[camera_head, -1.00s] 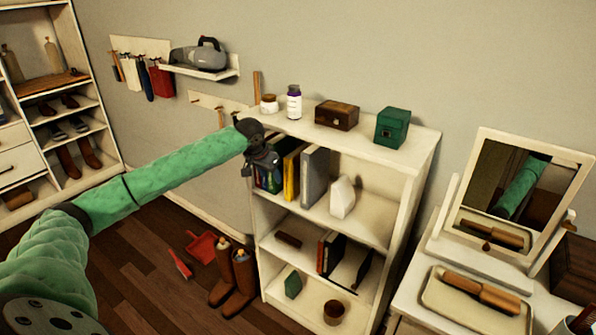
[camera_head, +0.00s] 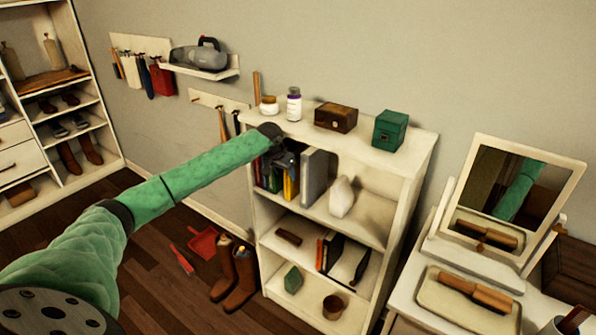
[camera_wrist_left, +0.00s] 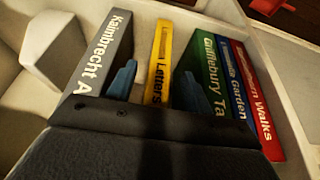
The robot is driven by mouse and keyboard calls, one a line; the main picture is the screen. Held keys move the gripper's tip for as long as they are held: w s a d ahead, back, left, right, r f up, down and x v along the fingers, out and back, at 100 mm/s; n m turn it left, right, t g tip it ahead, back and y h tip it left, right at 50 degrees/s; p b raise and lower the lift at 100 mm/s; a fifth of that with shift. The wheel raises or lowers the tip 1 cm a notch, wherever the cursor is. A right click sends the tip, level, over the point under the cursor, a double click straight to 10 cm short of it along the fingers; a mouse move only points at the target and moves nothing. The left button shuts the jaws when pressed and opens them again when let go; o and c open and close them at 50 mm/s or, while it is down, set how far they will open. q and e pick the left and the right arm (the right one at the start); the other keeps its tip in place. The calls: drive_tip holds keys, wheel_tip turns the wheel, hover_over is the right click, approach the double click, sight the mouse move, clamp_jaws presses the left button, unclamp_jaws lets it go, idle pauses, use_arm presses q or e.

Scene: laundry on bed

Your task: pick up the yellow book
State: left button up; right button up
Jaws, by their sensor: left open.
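The yellow book (camera_wrist_left: 159,62) stands upright on the upper shelf, between a grey book (camera_wrist_left: 100,60) and a green book (camera_wrist_left: 200,75) in the left wrist view. Its spine shows part of the word "Letters". In the head view the yellow book (camera_head: 290,184) is partly hidden by my gripper. My left gripper (camera_head: 285,162) is at the shelf front, before the books. In the left wrist view its two blue-grey fingertips (camera_wrist_left: 154,88) are apart, one on each side of the yellow book, with nothing held. Whether they touch neighbouring books I cannot tell. My right gripper is not in view.
A blue book (camera_wrist_left: 232,85) and a red book (camera_wrist_left: 258,100) stand beyond the green one. A white bookend (camera_head: 342,196) stands right of the grey book (camera_head: 315,177). The bookshelf top (camera_head: 375,150) holds a wooden box, a green box and bottles.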

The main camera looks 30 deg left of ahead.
use_arm(q)
drive_tip(key=shift+x, duration=0.75)
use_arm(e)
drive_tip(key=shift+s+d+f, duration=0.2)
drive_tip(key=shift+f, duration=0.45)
use_arm(q)
drive_tip(key=c, duration=1)
clamp_jaws()
